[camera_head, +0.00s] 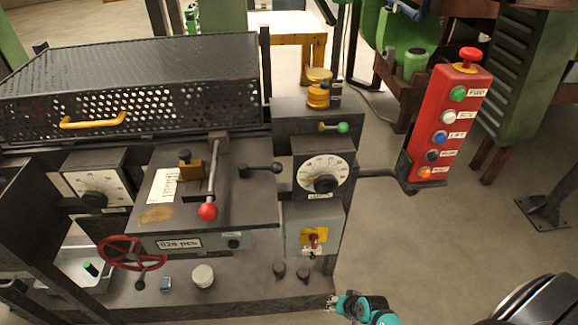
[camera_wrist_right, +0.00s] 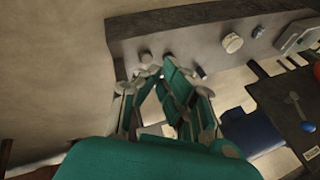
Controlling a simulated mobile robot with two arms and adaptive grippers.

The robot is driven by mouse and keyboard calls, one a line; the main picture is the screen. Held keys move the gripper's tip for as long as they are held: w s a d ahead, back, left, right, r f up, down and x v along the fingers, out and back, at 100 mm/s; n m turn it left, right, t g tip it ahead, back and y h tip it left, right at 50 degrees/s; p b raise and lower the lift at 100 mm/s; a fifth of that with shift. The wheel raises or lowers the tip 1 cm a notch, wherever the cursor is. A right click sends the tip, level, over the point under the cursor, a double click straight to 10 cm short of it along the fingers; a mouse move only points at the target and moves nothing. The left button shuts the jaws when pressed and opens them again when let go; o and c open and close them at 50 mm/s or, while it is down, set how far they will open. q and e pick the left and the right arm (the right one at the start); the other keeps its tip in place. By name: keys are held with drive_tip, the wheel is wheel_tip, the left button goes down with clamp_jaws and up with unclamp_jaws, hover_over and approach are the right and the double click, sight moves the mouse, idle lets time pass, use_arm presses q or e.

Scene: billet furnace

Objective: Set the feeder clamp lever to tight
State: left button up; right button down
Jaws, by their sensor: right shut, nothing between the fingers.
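Several levers show on the machine in the head view, and I cannot read which one is labelled as the feeder clamp. A long lever with a red ball (camera_head: 207,211) lies over the plate top, its ball toward me. A short lever with a black ball (camera_head: 277,168) points right from the plate's edge. A small lever with a green ball (camera_head: 343,127) points right above the dial. My right gripper (camera_head: 334,302) is at the machine's lower right corner, apart from these levers. In the right wrist view its teal fingers (camera_wrist_right: 155,70) are shut and empty. My left gripper is not in view.
A red handwheel (camera_head: 131,253), a white knob (camera_head: 203,276) and a red-yellow switch (camera_head: 314,238) are on the machine front. A red button box (camera_head: 448,122) stands at right on an arm. A perforated cover (camera_head: 140,90) is behind.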

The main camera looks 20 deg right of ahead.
sight(262, 167)
drive_tip(key=w+d+r+m+t+y, duration=0.2)
drive_tip(key=w+r+m+t, duration=0.1)
drive_tip(key=w+r, duration=0.85)
drive_tip(key=w+r+m+t+y+b, duration=0.1)
drive_tip(key=w+r+t+y, duration=0.1)
drive_tip(key=r, duration=1.4)
drive_tip(key=w+r+m+t+y, duration=0.1)
drive_tip(key=w+r+t+y, duration=0.2)
drive_tip(key=r, duration=1.3)
drive_tip(key=shift+d+r+m+t+y+b, duration=0.15)
drive_tip(key=shift+d+m+t+y+b, duration=0.15)
drive_tip(key=shift+m+t+b, duration=0.15)
drive_tip(key=r+p+x, duration=0.1)
drive_tip(key=p+x, duration=0.2)
drive_tip(key=x, duration=0.7)
drive_tip(key=s+a+p, duration=0.2)
drive_tip(key=s, duration=0.1)
drive_tip(key=shift+a+f+p, duration=0.1)
drive_tip(key=shift+a+p, duration=0.15)
drive_tip(key=shift+p, duration=0.05)
drive_tip(key=shift+f, duration=0.1)
